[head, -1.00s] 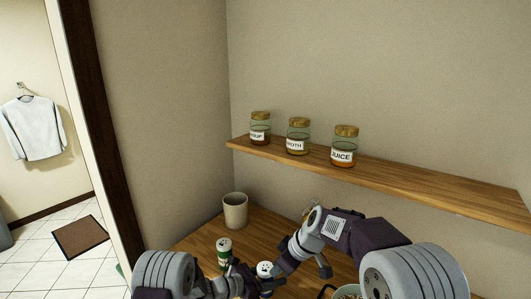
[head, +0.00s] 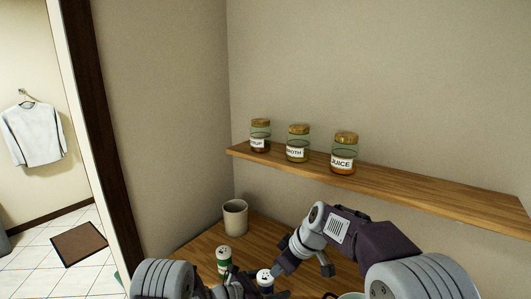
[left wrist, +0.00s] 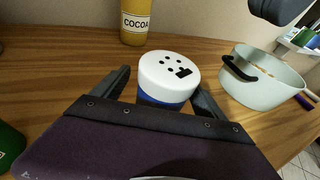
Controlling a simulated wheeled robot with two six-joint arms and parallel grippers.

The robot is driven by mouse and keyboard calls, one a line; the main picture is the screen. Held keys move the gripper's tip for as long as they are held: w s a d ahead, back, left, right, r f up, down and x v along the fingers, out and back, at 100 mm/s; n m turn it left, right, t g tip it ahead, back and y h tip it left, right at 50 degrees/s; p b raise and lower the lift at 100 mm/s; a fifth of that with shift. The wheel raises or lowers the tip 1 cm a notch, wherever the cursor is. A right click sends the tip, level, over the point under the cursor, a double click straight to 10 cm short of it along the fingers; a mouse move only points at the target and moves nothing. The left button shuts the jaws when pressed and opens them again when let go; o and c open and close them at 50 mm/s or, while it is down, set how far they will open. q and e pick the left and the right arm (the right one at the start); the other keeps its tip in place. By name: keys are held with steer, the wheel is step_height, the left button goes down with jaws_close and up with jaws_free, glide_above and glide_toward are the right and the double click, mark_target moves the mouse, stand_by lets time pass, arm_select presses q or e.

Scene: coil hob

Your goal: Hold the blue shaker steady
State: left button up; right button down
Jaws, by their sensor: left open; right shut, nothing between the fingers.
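The blue shaker (left wrist: 163,80) has a white lid with dark holes and a blue body. In the left wrist view it stands upright on the wooden counter, between the two spread fingers of my left gripper (left wrist: 160,88). A gap shows beside the lid on each side. Its lower body is hidden by the gripper. In the head view its lid (head: 265,275) shows near the bottom edge. My right gripper (head: 279,270) is shut and empty, close to the right of the shaker; I cannot tell if they touch.
A green shaker (head: 223,262) stands left of the blue one, with a beige cup (head: 235,217) behind. The left wrist view shows a yellow cocoa canister (left wrist: 135,22) and a pale pot (left wrist: 262,85). A shelf (head: 400,185) holds three jars above. Bare counter lies between.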

arm_select(q)
steer(key=shift+s+a+r, duration=0.15)
steer(key=shift+a+r, duration=0.05)
steer(key=shift+a, duration=0.2)
steer(key=p+v, duration=0.2)
steer(key=v, duration=0.4)
steer(key=shift+s+a+r, duration=0.15)
steer(key=shift+s+a, duration=0.05)
steer(key=shift+a, duration=0.1)
steer(key=shift+s+a, duration=0.15)
steer(key=o, duration=0.4)
